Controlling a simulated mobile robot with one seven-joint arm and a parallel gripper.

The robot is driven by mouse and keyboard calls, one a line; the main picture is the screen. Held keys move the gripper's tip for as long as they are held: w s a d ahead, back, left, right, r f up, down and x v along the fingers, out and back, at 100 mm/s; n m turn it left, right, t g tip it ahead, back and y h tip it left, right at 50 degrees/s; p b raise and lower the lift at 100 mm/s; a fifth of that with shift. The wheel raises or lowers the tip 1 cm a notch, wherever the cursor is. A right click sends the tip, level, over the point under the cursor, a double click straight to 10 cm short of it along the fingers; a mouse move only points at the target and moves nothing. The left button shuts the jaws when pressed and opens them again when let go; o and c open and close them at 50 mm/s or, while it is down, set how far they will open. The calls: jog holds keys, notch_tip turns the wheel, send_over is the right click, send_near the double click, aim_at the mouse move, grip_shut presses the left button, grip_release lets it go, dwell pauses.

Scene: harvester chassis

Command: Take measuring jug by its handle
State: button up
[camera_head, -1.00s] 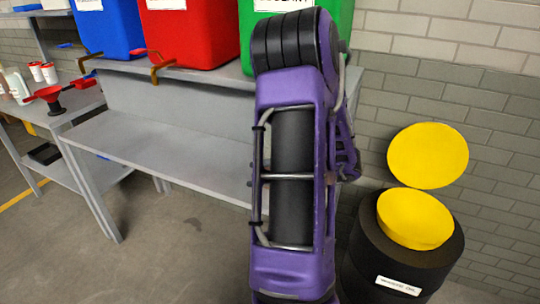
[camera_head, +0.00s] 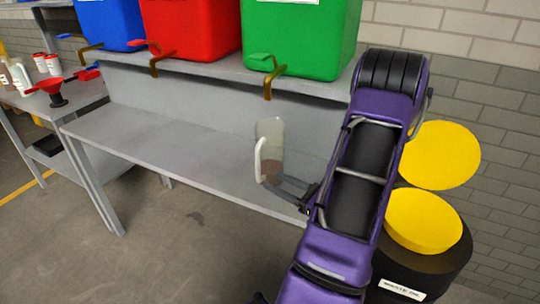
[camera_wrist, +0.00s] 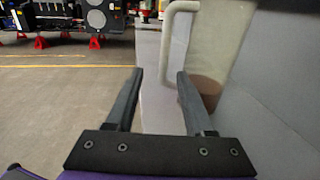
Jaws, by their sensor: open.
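The measuring jug (camera_head: 272,135) is clear, with a pale handle and brown contents at the bottom. It stands upright on the grey bench (camera_head: 180,155), its handle (camera_head: 259,160) facing front left. The jug also shows in the wrist view (camera_wrist: 222,40), at upper right. My gripper (camera_head: 285,187) is open and empty, low by the jug. In the wrist view, the handle (camera_wrist: 166,45) appears in line with the gap between the fingertips of my gripper (camera_wrist: 160,75); I cannot tell whether they reach around it.
Blue (camera_head: 110,22), red (camera_head: 190,28) and green (camera_head: 298,38) containers with taps stand on the shelf above. A black drum (camera_head: 425,262) with a yellow top is at right. A side table (camera_head: 75,98) holding a red funnel (camera_head: 52,86) is at left. The bench left of the jug is clear.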

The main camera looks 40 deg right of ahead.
aim_at(258, 173)
jog(key=x, duration=0.5)
jog(key=shift+w, duration=0.4)
jog(key=x, duration=0.5)
jog(key=shift+w+d+r, duration=0.15)
jog(key=shift+r, duration=0.05)
grip_shut()
dwell(0.8)
